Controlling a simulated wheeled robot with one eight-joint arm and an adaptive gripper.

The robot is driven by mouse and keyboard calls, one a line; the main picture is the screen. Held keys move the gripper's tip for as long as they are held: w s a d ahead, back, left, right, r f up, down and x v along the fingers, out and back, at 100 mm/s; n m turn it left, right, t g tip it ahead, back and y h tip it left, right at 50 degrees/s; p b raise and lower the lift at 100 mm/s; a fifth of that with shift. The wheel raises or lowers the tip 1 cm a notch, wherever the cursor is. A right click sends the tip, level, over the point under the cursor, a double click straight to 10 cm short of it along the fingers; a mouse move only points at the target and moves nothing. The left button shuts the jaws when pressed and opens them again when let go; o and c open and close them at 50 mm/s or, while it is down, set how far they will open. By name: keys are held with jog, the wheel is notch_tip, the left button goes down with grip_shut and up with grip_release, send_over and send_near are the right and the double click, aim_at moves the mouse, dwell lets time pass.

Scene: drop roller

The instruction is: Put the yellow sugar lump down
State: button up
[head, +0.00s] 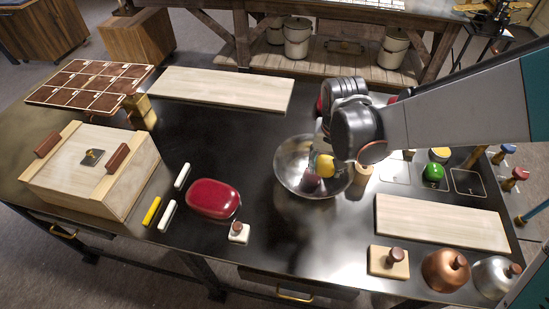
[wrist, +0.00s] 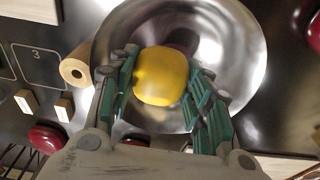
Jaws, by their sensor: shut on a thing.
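The yellow sugar lump (wrist: 161,76) is a rounded yellow block between the two green-padded fingers of my gripper (wrist: 160,82) in the wrist view. My gripper is shut on it. In the head view, the lump (head: 325,166) shows below my gripper (head: 330,152), over the shiny metal bowl (head: 290,171). In the wrist view the bowl (wrist: 238,45) lies behind the lump and fingers. A dark red lump (head: 311,182) sits in the bowl. I cannot tell whether the yellow lump touches the bowl or the dark lump.
A small wooden cylinder (head: 362,173) stands close at the bowl's right. A red oval case (head: 212,198) and a white block with a knob (head: 239,232) are left of it. A pale board (head: 440,222) lies right, another (head: 220,90) behind. Dark tabletop is bare in front of the bowl.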

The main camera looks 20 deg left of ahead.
aim_at(324, 171)
jog(key=shift+f+b, duration=1.15)
jog(key=shift+f, duration=0.75)
jog(key=shift+f+b, duration=0.5)
jog(key=shift+f, duration=0.15)
jog(key=o, duration=1.1)
